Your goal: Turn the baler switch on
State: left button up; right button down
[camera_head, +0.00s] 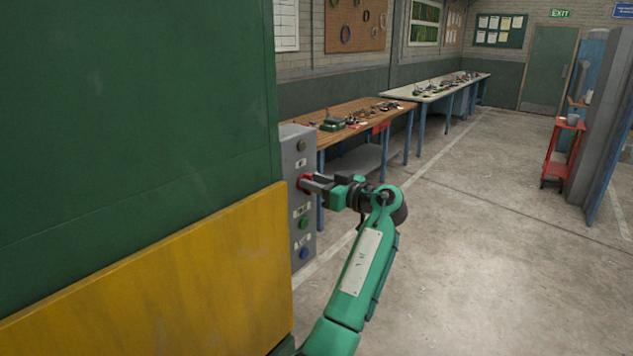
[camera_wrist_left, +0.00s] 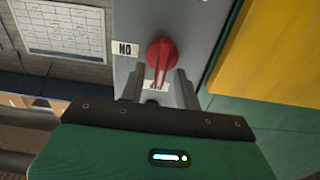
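The baler switch is a red rotary knob (camera_head: 303,183) on a grey control box (camera_head: 298,135) at the edge of a green machine. In the left wrist view the red knob (camera_wrist_left: 162,54) has its handle ridge pointing down the picture, toward my gripper. A label there reads "NO", probably "ON" upside down; another label below the knob is partly hidden. My left gripper (camera_head: 315,184) is at the knob. In the wrist view its two fingers (camera_wrist_left: 160,82) stand apart, one on each side of the handle's lower end, with gaps visible. My right gripper is not in view.
The control box also carries a dark button (camera_head: 301,146), a green button (camera_head: 303,222) and a blue button (camera_head: 304,253). The machine's green body (camera_head: 130,100) and yellow panel (camera_head: 160,275) fill the left.

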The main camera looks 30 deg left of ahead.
pick_arm(q)
grip_shut()
jog(key=shift+m, duration=0.3)
jog(key=shift+w+f+m+p, duration=0.15)
jog(key=shift+w+f+m, duration=0.1)
jog(key=shift+m, duration=2.65)
jog(key=shift+w+f+m+p, duration=0.1)
jog(key=shift+w+m, duration=0.1)
jog(key=shift+m, duration=2.7)
jog(key=shift+w+f+m+p, duration=0.15)
jog(key=shift+w+f+m, duration=0.1)
jog(key=shift+m, duration=2.65)
